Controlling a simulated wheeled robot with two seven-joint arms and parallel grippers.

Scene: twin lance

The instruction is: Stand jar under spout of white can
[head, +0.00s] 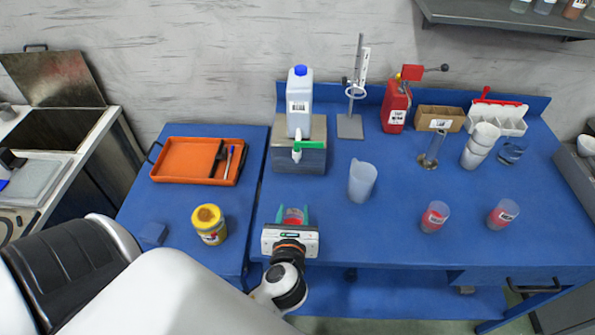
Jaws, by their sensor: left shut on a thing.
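The white can (299,108) with a blue cap stands upright on a grey metal block (318,159) at the back. Its spout with a green tap (309,144) points toward me over the block's front face. My left gripper (293,214) is shut on a small clear jar with red in it (293,217), in front of the block. The gripper body hides the jar's lower part, so I cannot tell whether it touches the table. My right gripper is not in view.
A clear beaker (362,182) stands right of the block. Two clear jars with red contents (434,217) (503,214) stand further right. A yellow jar (209,225) and an orange tray (184,160) are at left. Blue table (335,222) between block and gripper is clear.

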